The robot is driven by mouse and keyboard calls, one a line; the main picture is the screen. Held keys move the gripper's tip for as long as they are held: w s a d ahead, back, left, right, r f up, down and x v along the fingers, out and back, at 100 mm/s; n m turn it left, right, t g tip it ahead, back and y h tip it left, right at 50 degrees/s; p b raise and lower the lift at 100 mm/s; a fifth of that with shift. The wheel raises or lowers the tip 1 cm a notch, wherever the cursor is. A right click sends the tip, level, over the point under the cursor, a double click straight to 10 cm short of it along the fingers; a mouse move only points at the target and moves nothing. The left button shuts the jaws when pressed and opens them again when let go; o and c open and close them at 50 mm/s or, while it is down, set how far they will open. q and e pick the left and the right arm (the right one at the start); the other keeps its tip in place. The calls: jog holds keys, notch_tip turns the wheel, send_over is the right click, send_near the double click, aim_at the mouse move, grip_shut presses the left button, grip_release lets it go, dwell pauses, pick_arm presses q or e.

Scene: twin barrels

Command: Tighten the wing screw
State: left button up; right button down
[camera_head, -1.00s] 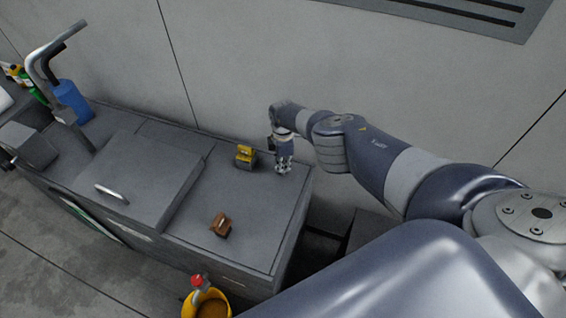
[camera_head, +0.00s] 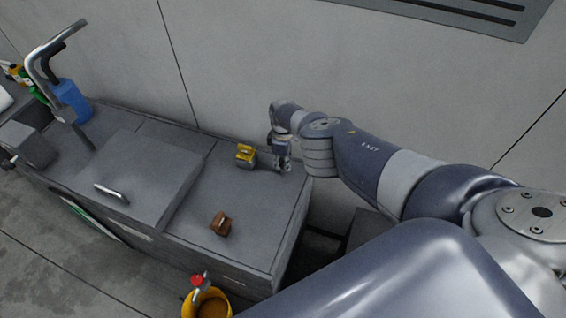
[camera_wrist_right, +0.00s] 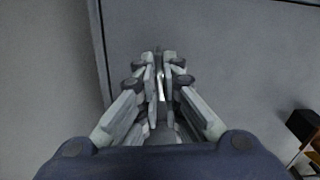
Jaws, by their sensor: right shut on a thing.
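My right gripper (camera_head: 284,164) is at the far right corner of the grey cabinet top, pointing down. In the right wrist view its fingers (camera_wrist_right: 160,62) are closed together on a thin, bright metal piece (camera_wrist_right: 161,86), which I take to be the wing screw. The fingers hide most of this piece, so its shape and how far it sits in the surface cannot be seen. In the head view the screw is hidden by the gripper. My left gripper is not in view.
A yellow-and-grey object (camera_head: 246,155) stands just left of the gripper. A brown object (camera_head: 221,224) sits nearer the front of the cabinet top (camera_head: 262,215). A raised lid with a handle (camera_head: 112,194) is at left. A yellow bucket (camera_head: 205,303) stands in front.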

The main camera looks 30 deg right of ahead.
jog(key=shift+w+m, duration=0.1)
jog(key=shift+m, duration=0.5)
jog(key=shift+r, duration=0.1)
jog(key=c, duration=1.8)
grip_release()
jog(key=shift+o, duration=0.2)
